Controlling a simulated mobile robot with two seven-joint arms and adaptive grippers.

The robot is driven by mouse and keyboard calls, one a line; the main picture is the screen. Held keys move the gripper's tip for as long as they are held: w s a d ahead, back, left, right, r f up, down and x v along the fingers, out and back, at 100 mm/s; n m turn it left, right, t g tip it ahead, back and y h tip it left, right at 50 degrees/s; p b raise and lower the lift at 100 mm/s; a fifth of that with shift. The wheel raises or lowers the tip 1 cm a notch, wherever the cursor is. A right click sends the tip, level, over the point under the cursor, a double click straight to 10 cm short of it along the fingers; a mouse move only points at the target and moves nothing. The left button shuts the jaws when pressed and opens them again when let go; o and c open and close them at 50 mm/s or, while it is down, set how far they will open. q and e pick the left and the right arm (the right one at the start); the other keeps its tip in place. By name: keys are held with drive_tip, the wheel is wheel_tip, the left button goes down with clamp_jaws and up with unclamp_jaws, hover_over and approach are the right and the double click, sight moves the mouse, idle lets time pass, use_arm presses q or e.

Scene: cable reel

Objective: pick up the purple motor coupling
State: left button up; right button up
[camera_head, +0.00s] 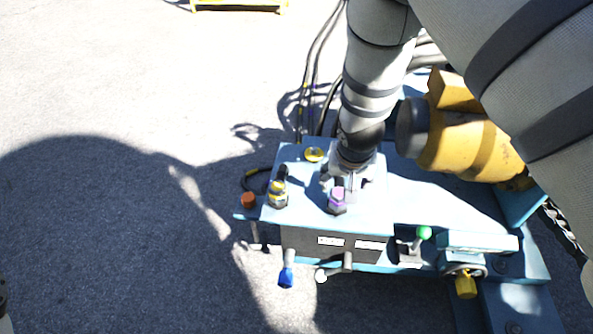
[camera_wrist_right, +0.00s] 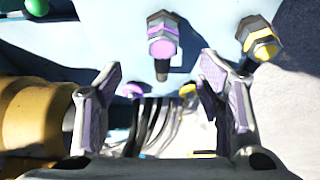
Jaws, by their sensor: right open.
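The purple motor coupling (camera_head: 337,199) stands on the blue box top near its front edge. It also shows in the right wrist view (camera_wrist_right: 163,44), just beyond the fingertips and roughly centred between them. My right gripper (camera_head: 343,180) is behind and close to the coupling in the head view. In the wrist view its two fingers (camera_wrist_right: 160,70) are spread wide with nothing between them; the coupling appears apart from both. My left gripper is not in view.
A yellow coupling (camera_head: 278,193) stands left of the purple one, with an orange cap (camera_head: 248,200) beyond it. A yellow cap (camera_head: 314,154) lies behind. A large yellow cylinder (camera_head: 465,140) and a green-knobbed lever (camera_head: 424,233) are to the right. Hoses (camera_head: 313,85) run behind.

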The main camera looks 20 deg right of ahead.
sight(339, 191)
drive_tip(key=x, duration=0.3)
drive_tip(key=b+x, duration=0.1)
drive_tip(key=x, duration=0.3)
drive_tip(key=b+x, duration=0.1)
drive_tip(key=x, duration=0.3)
drive_tip(key=shift+w, duration=0.35)
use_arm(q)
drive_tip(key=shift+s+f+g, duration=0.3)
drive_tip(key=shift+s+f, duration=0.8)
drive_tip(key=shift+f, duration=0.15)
use_arm(e)
drive_tip(key=shift+w, duration=0.1)
drive_tip(key=c, duration=1.4)
